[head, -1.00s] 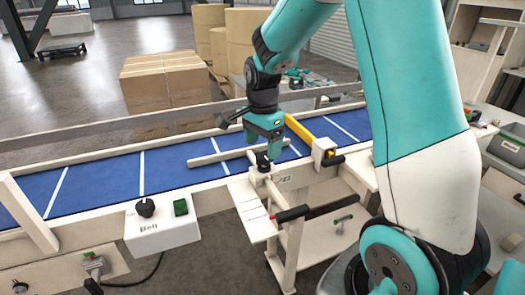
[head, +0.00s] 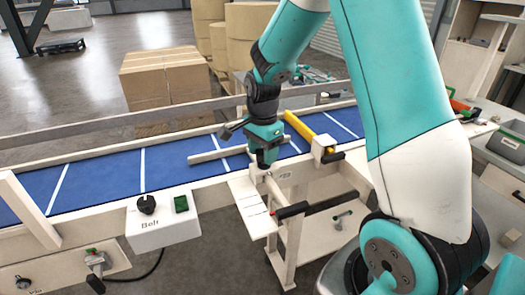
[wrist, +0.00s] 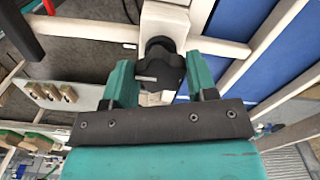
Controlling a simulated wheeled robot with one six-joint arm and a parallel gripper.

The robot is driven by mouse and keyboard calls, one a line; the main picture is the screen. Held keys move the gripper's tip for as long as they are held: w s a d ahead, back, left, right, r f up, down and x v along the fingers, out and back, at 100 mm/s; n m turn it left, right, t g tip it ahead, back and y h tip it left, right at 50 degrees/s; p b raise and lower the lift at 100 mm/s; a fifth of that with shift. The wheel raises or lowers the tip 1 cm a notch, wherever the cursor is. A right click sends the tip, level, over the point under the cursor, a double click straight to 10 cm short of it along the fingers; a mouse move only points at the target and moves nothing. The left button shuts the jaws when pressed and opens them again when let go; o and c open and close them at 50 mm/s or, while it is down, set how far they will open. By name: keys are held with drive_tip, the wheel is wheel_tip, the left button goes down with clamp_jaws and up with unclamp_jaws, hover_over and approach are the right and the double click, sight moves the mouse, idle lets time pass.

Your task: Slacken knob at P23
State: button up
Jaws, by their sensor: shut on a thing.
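The knob (wrist: 160,66) is black and lobed, on a pale block (wrist: 163,22) in the wrist view. It sits between the two teal fingers of my gripper (wrist: 159,80), which is shut on it. In the head view my gripper (head: 265,160) points down at the pale bracket (head: 258,184) on the conveyor's near side, and its fingers hide most of the knob. A marking on the bracket is too small to read.
A blue conveyor belt (head: 110,178) with white stripes runs behind the bracket. A belt control box (head: 163,222) with a black dial and green button is at the left. A black-handled lever (head: 291,210) lies below.

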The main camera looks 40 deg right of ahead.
drive_tip(key=n, duration=0.5)
drive_tip(key=shift+s+n, duration=0.15)
drive_tip(key=shift+n, duration=0.15)
drive_tip(key=n, duration=0.5)
drive_tip(key=shift+s+d+f+n, duration=0.1)
drive_tip(key=shift+s+n, duration=0.05)
drive_tip(key=shift+n, duration=0.15)
drive_tip(key=n, duration=0.6)
drive_tip(key=shift+s+d+f, duration=0.1)
drive_tip(key=shift+s, duration=0.1)
drive_tip(key=n, duration=0.5)
drive_tip(key=shift+w+d, duration=0.15)
drive_tip(key=shift+n, duration=0.3)
drive_tip(key=o, duration=0.9)
drive_tip(key=shift+w+p, duration=0.1)
drive_tip(key=shift+p, duration=0.2)
